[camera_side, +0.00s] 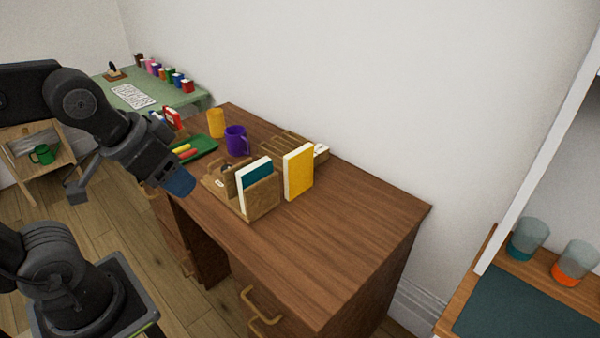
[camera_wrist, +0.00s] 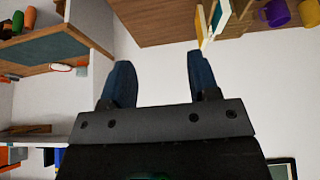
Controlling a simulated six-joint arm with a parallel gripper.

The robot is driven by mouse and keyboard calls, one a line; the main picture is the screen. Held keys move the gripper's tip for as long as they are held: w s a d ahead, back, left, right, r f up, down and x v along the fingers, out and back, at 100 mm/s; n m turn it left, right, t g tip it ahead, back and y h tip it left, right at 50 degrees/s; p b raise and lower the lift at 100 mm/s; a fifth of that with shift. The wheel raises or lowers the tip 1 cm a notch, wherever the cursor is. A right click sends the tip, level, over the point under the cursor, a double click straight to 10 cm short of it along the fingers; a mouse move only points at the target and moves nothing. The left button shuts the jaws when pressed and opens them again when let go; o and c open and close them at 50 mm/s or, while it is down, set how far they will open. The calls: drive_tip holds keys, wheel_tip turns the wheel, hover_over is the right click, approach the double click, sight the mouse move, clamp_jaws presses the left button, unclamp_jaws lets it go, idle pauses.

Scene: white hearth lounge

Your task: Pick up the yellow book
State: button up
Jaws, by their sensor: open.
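The yellow book (camera_side: 299,173) stands upright on the brown wooden desk, just right of a wooden holder (camera_side: 262,197) with a teal book (camera_side: 256,171) in it. My gripper (camera_side: 178,182) is at the desk's front left edge, left of the holder and apart from the yellow book. In the wrist view my gripper (camera_wrist: 160,64) is open, with nothing between its blue fingers. The yellow book (camera_wrist: 201,24) shows there at the top, beyond the right finger, beside the teal book (camera_wrist: 221,14).
A purple mug (camera_side: 236,141), a yellow mug (camera_side: 216,123) and a green tray (camera_side: 202,148) stand behind and left of the holder. A wooden rack (camera_side: 285,147) is behind the books by the wall. The desk's right part (camera_side: 350,220) is clear.

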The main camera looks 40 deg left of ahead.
drive_tip(key=g, duration=0.1)
hover_over(298, 151)
drive_tip(key=s, duration=0.6)
wheel_tip(298, 151, down, 10)
drive_tip(key=x, duration=0.8)
drive_tip(key=shift+w+d+f, duration=0.2)
drive_tip(key=shift+w+f, duration=0.05)
drive_tip(key=shift+w, duration=0.2)
drive_tip(key=shift+a+x, duration=0.15)
drive_tip(key=shift+x, duration=1.3)
drive_tip(key=shift+a+x, duration=0.1)
drive_tip(key=shift+x, duration=1.35)
drive_tip(key=shift+f, duration=0.25)
clamp_jaws()
drive_tip(key=shift+w+r, duration=0.1)
